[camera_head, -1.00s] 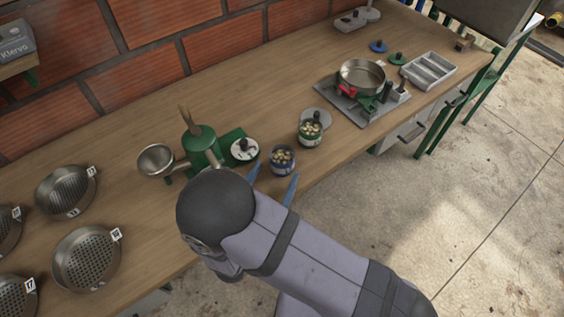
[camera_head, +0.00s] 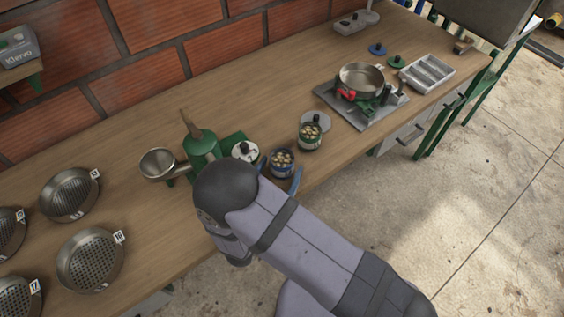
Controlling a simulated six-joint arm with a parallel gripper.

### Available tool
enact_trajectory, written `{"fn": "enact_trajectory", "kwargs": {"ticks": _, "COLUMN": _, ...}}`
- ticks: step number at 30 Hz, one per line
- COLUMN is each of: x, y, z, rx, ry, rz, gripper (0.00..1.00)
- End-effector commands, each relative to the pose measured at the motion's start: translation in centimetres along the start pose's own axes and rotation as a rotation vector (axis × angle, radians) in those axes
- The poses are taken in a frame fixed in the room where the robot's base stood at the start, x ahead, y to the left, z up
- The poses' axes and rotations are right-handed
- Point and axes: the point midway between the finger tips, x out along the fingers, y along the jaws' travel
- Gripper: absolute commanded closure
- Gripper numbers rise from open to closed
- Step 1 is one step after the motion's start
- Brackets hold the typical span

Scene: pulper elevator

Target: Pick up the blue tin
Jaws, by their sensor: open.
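The blue tin (camera_head: 282,163) stands upright on the bench near its front edge, open at the top with pale pieces inside. My gripper (camera_head: 279,176) has its blue fingers open, one on the left and one on the right of the tin. Whether the fingers touch the tin cannot be told. My arm hides the lower left of this area and most of the gripper body.
A green tin (camera_head: 310,137) stands close behind to the right, with a grey disc (camera_head: 318,119) beside it. A green pulper (camera_head: 203,148) is to the left. A pan (camera_head: 360,80) sits on a burner at the right. Several strainers (camera_head: 90,260) fill the left bench (camera_head: 150,235).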

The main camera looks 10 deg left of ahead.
Motion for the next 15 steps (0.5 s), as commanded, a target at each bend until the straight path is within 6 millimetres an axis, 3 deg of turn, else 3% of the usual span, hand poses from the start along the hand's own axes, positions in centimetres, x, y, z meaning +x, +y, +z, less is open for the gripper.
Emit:
{"fn": "enact_trajectory", "kwargs": {"ticks": 6, "x": 2.1, "y": 0.1, "z": -0.1, "rx": -0.001, "ry": 0.000, "rz": 0.002, "gripper": 0.28}}
{"fn": "enact_trajectory", "kwargs": {"ticks": 14, "x": 2.3, "y": 0.0, "z": 0.0, "rx": -0.001, "ry": 0.000, "rz": 0.000, "gripper": 0.28}}
{"fn": "enact_trajectory", "kwargs": {"ticks": 15, "x": 2.3, "y": 0.0, "z": 0.0, "rx": -0.001, "ry": 0.000, "rz": 0.000, "gripper": 0.32}}
